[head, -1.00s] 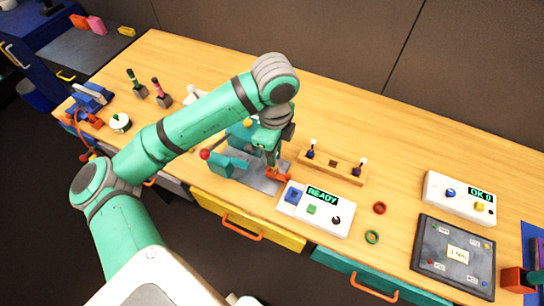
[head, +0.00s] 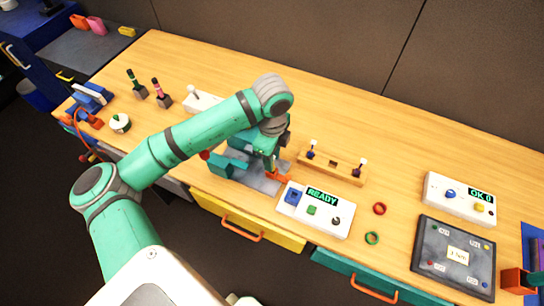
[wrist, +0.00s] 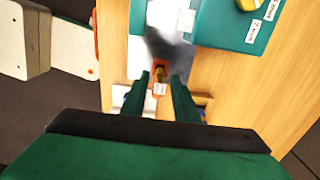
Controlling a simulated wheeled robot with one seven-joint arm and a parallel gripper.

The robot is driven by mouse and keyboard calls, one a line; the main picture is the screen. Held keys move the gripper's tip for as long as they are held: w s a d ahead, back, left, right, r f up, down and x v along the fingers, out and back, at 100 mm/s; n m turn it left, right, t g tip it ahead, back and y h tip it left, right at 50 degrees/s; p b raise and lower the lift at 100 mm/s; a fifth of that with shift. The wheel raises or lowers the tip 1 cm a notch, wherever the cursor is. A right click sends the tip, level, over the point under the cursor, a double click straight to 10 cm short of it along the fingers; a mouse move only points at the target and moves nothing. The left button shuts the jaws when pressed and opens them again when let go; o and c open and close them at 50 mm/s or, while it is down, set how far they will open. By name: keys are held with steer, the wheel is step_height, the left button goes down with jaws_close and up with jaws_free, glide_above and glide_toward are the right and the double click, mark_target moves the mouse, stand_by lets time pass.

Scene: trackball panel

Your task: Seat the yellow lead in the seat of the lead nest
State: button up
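My gripper (wrist: 160,78) points down at the steel plate of the teal fixture in the wrist view. Its two green fingers stand apart, with a gap on each side of a small white tag (wrist: 160,89). A small dark yellow piece (wrist: 160,71) shows between the fingertips, in front of an orange-red part; it may be the yellow lead, but it is too small to be sure. The orange-red part (head: 279,175) also shows below my gripper in the head view, at the fixture's front right. I cannot tell which part is the lead nest's seat.
The teal fixture (head: 228,164) stands beside my gripper. The white READY box (head: 322,222) is close on the right, with a wooden rack (head: 345,174) behind it.

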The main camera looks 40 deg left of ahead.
steer(key=shift+r, duration=0.1)
step_height(320, 180, up, 12)
stand_by(0.7)
stand_by(0.5)
